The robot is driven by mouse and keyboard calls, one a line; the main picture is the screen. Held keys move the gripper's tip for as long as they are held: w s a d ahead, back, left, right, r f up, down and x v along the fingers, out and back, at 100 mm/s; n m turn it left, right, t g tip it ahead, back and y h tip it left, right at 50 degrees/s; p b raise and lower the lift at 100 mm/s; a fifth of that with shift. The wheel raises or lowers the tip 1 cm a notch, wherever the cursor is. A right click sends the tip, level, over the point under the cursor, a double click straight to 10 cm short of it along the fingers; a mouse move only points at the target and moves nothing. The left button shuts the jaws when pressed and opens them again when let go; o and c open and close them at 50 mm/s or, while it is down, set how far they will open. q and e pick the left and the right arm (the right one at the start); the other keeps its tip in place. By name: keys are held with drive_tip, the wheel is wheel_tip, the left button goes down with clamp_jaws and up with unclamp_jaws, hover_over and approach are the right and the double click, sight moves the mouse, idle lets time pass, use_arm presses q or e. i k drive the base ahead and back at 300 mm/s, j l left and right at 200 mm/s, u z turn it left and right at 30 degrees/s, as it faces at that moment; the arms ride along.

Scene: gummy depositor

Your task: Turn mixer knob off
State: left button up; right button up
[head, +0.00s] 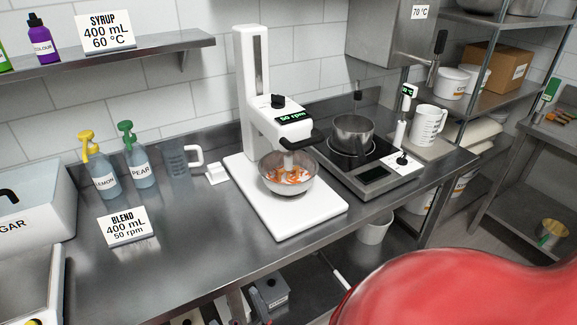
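The white stand mixer (251,78) stands at the back middle of the steel counter. Its black knob (278,102) sits on top of the mixer head, just left of a lit display (295,117) that reads 50 rpm. The direction the knob points is too small to tell. A steel bowl (289,186) with orange and white contents stands on the mixer's white base (287,222), under the head, with the mixing tool reaching down into it. Neither of my grippers is in view, and nothing is touching the knob.
Right of the mixer, a pot (353,134) stands on a black hotplate (373,172) with its own knob. Left are yellow and green pump bottles, a clear measuring jug (176,162) and a BLEND 400 mL 50 rpm card (126,226).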

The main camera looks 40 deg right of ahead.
sight(278, 100)
drive_tip(key=z, duration=1.4)
